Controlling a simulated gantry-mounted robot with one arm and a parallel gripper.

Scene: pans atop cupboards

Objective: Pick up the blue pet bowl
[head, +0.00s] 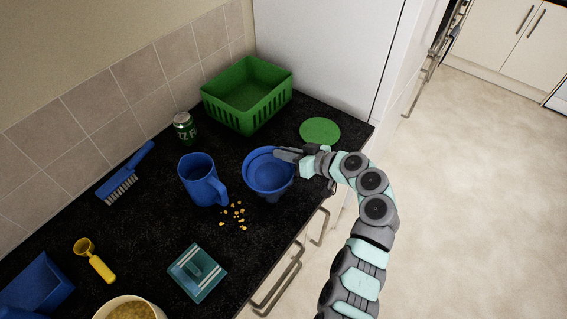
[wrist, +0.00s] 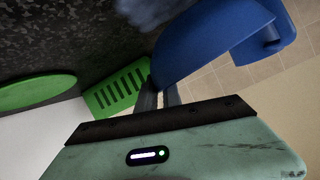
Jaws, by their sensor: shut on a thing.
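The blue pet bowl (head: 262,178) is at the front right part of the black counter in the head view, roughly upright. My gripper (head: 283,156) reaches it from the right and is shut on its rim. In the wrist view the fingers (wrist: 158,95) meet the edge of the blue bowl (wrist: 195,45). The fingertips are partly hidden by the bowl there. I cannot tell whether the bowl's base touches the counter.
A blue jug (head: 200,180) stands close left of the bowl, with yellow crumbs (head: 234,214) in front. A green basket (head: 240,110), green can (head: 185,128) and green disc (head: 320,130) are behind. A teal-lidded box (head: 197,272) is nearer. The counter's front edge is close.

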